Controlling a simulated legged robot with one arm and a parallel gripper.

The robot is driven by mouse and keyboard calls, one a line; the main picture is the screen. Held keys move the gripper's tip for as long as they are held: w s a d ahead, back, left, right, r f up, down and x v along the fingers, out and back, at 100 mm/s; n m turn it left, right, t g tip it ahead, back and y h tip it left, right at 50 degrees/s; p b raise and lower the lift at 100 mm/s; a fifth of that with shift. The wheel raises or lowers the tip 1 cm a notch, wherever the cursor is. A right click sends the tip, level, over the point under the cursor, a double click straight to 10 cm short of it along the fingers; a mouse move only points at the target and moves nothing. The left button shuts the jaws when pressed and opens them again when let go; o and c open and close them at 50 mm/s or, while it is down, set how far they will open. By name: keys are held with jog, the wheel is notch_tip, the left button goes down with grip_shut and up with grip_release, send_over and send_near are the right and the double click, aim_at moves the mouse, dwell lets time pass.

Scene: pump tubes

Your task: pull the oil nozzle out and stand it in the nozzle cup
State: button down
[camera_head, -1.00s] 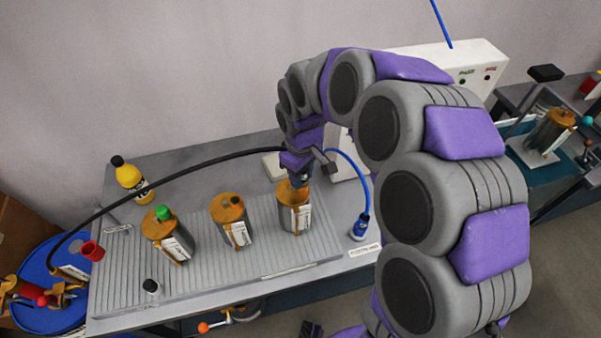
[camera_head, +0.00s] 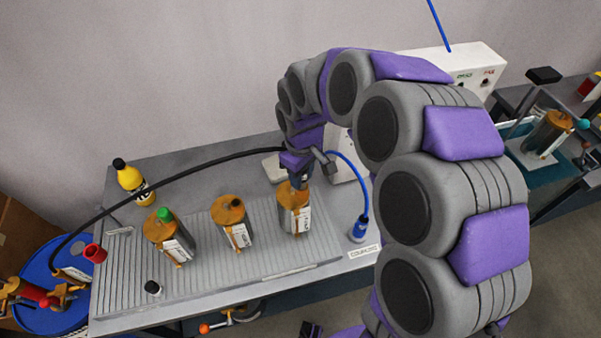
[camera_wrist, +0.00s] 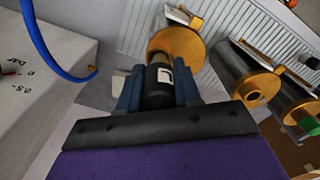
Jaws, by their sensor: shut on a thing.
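My gripper (camera_head: 298,182) is at the top of the right-hand metal canister (camera_head: 294,218). In the wrist view my gripper (camera_wrist: 158,92) is shut on the black oil nozzle (camera_wrist: 159,78), which has a white mark. The nozzle points at the canister's brass top (camera_wrist: 184,45). Its tip is hidden, so I cannot tell how far it sits in the opening. The black hose (camera_head: 195,170) arcs from my gripper to the blue drum. A small red cup (camera_head: 95,253) is at the table's left end; it may be the nozzle cup.
Two more canisters (camera_head: 232,222) (camera_head: 168,238) stand to the left, the farther one green-capped. A yellow bottle (camera_head: 131,180) is behind them. A blue nozzle and hose (camera_head: 360,228) stand at the right edge. A white box (camera_head: 462,68) is behind my arm. The blue drum (camera_head: 45,315) is at far left.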

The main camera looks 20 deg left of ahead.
jog(key=shift+r+p, duration=1.3)
jog(key=shift+r, duration=0.6)
